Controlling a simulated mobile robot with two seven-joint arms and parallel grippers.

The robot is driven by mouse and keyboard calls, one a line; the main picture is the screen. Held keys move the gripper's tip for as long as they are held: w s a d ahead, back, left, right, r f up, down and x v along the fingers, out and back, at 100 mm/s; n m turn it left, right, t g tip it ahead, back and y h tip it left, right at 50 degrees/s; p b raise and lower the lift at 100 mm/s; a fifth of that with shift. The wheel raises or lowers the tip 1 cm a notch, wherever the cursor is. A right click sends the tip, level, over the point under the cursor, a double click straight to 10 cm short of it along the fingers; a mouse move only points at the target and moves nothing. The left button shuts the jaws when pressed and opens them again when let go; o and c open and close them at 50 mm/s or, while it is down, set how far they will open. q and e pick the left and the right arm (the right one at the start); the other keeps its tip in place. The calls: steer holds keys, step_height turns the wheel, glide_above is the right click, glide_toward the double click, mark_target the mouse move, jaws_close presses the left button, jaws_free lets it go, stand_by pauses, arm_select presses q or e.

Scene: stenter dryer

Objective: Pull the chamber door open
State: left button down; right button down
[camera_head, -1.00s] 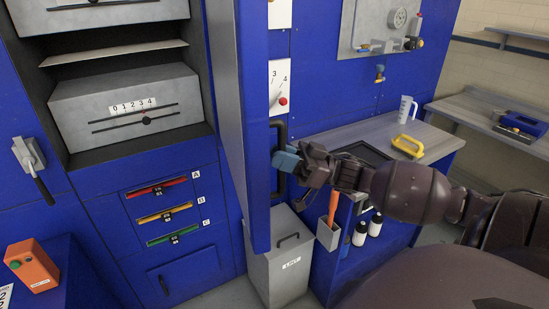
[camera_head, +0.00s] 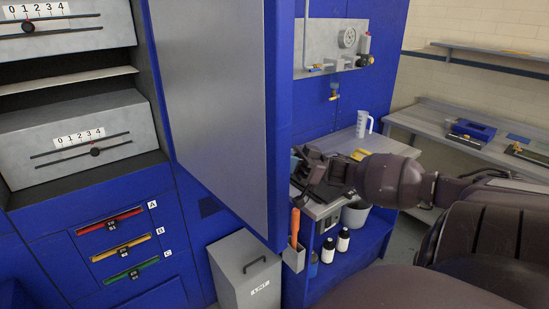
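The chamber door (camera_head: 278,120) is a tall blue panel with a grey inner face (camera_head: 205,95). It stands swung out from the blue cabinet, its free edge toward me. Right of that edge is my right gripper (camera_head: 297,163), reaching in from the right at the door's outer side. The door edge hides the handle and most of the fingertips, so I cannot tell whether the fingers are closed on the handle. My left gripper is out of view. Inside the opening at left are grey units with 0–4 scales (camera_head: 78,138).
A grey lidded bin (camera_head: 243,275) stands on the floor below the door. Drawers marked A, B and C (camera_head: 120,245) are at lower left. Behind my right arm is a bench with a white jug (camera_head: 364,124); bottles (camera_head: 343,240) stand on a shelf below.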

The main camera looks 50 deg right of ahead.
steer(key=shift+d, duration=0.5)
steer(key=c, duration=1.1)
jaws_free()
steer(key=shift+w, duration=0.1)
steer(key=b+v, duration=0.1)
steer(key=v, duration=0.9)
steer(key=shift+s+d+f+b, duration=0.15)
steer(key=shift+s+d+b, duration=0.1)
steer(key=shift+d+b, duration=0.05)
